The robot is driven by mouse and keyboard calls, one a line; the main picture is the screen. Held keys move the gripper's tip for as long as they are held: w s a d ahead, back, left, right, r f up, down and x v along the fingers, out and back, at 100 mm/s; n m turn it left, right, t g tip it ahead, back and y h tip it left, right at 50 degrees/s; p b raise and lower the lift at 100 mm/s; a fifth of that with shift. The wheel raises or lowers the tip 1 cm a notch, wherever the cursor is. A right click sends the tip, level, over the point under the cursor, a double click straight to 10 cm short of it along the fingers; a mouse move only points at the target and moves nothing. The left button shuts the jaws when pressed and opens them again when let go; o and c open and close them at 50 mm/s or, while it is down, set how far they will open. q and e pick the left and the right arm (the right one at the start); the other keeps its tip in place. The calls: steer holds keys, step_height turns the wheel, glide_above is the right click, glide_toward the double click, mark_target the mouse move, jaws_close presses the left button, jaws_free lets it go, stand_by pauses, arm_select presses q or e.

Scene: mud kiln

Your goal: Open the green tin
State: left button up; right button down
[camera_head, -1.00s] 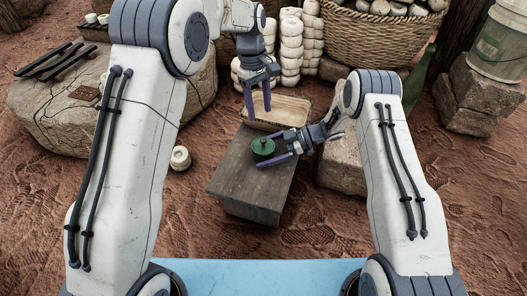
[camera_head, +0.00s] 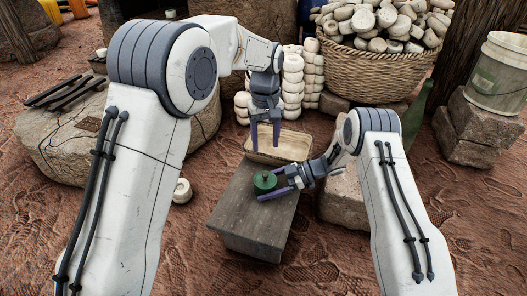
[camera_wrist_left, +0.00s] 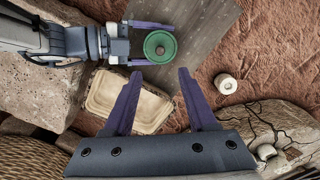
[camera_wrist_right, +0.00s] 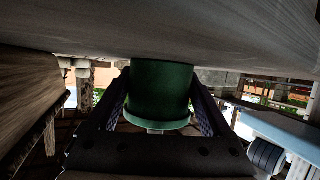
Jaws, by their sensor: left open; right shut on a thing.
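The green tin (camera_head: 265,181) stands upright on the grey wooden block (camera_head: 235,215), near its far end. Its round lid with a small central knob is on, as the left wrist view (camera_wrist_left: 160,46) shows from above. My right gripper (camera_head: 277,184) comes in from the right, shut on the tin's sides. In the right wrist view the tin (camera_wrist_right: 160,92) sits between its fingers, upside down in the picture, with the lid's wider rim showing. My left gripper (camera_head: 265,150) is open and empty, pointing down beyond the tin and above it.
A shallow tan tray (camera_head: 288,148) lies just behind the block. Stacks of pale discs (camera_head: 292,80) and a full wicker basket (camera_head: 375,70) stand behind. A stone block (camera_head: 340,200) is on the right, under my right arm. A small pale pot (camera_head: 182,191) stands on the ground at left.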

mark_target(265, 174)
arm_select(q)
step_height(265, 174, down, 12)
steer(key=shift+r, duration=0.1)
stand_by(0.4)
jaws_close()
steer(key=shift+r, duration=0.25)
stand_by(0.9)
steer(key=shift+r, duration=0.9)
steer(key=shift+r, duration=2)
arm_select(e)
jaws_free()
